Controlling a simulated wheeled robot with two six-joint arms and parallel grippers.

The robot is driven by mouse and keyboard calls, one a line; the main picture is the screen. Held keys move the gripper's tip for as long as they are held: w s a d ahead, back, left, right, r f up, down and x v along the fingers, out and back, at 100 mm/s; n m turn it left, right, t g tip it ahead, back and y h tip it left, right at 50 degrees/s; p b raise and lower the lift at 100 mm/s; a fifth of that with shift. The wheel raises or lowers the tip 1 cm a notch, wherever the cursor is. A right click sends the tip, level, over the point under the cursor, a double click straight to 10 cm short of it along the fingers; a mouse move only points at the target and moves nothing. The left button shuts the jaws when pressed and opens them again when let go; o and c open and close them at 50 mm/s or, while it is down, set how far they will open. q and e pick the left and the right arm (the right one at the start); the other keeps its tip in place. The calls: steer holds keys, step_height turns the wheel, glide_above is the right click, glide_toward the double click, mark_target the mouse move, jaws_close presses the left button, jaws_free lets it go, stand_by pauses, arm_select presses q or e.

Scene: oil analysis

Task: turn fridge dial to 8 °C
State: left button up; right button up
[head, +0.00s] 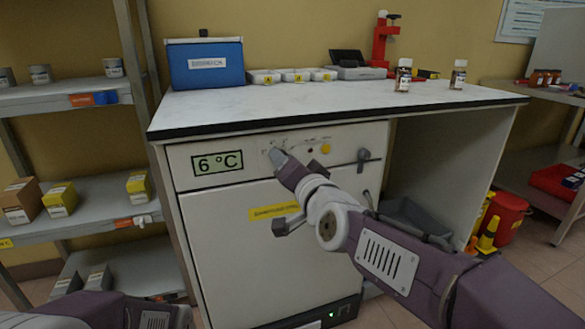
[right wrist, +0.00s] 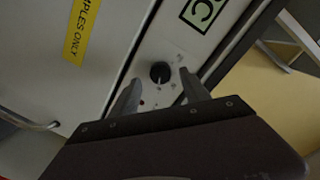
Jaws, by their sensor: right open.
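The fridge (head: 240,240) stands under the counter, and its display (head: 217,163) reads 6 °C. The black round dial (right wrist: 160,72) shows in the right wrist view on the white panel, with faint marks around it. In the head view the dial is hidden behind my right gripper (head: 277,156), which is at the panel right of the display. In the right wrist view my right gripper (right wrist: 160,90) is open, its two fingers on either side of the dial's front. I cannot tell whether they touch it. My left arm (head: 100,310) shows at the bottom left; its gripper is out of view.
The counter (head: 330,100) above holds a blue box (head: 205,63) and two bottles. Shelves (head: 85,190) stand at left.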

steer(key=p+v, duration=0.4)
steer(key=v, duration=0.3)
